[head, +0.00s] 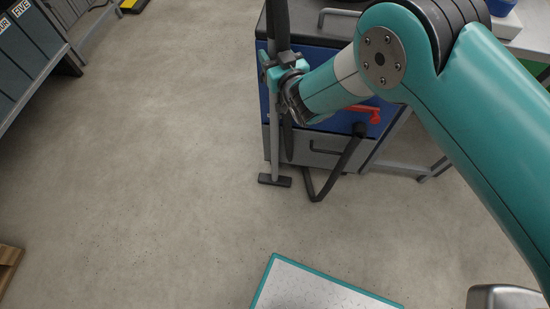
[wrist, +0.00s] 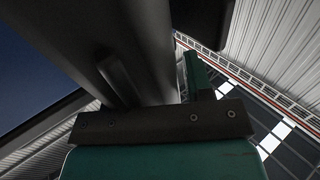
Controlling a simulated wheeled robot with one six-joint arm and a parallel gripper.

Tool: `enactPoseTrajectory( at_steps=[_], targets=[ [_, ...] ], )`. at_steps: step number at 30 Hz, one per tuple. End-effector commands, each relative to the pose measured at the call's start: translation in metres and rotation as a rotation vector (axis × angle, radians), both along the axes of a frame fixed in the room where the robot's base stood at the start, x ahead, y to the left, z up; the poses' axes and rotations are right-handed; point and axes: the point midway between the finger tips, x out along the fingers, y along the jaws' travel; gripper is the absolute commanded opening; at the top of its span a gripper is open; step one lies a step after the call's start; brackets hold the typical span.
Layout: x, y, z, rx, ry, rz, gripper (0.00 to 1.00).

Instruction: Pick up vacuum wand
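The vacuum wand (head: 275,145) stands upright in front of the blue and grey drawer cabinet. Its tube is grey, with a black upper part and a flat black foot near the floor. My gripper (head: 273,68) is at the wand's upper part, with its teal fingers close around the tube. In the wrist view the wand (wrist: 150,45) is a large grey tube rising right in front of the gripper. One teal finger shows at the tube's right side; the other is not clear. I cannot tell whether the fingers press on the tube.
The cabinet (head: 325,146) is just behind the wand. A black hose (head: 340,170) loops down beside it, near a red handle (head: 368,113). A teal-edged white panel (head: 315,290) lies at the bottom. Dark bins (head: 25,50) stand at upper left.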

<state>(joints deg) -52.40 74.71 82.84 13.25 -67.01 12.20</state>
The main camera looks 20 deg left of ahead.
Motion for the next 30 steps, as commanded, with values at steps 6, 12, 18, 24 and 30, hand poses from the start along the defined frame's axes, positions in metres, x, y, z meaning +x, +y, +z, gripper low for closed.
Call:
enactPoseTrajectory(
  at_steps=[6,12,18,24,30],
  targets=[
    [0.0,0.001,0.002,0.004,-0.003,0.0,0.1],
    [0.0,0.0,0.003,0.004,-0.003,0.0,0.1],
    [0.0,0.001,0.012,0.005,-0.003,0.001,0.1],
    [-0.002,0.004,0.033,0.004,-0.003,0.005,0.1],
    [-0.003,0.006,0.052,0.005,-0.003,0.008,0.1]
  ],
)
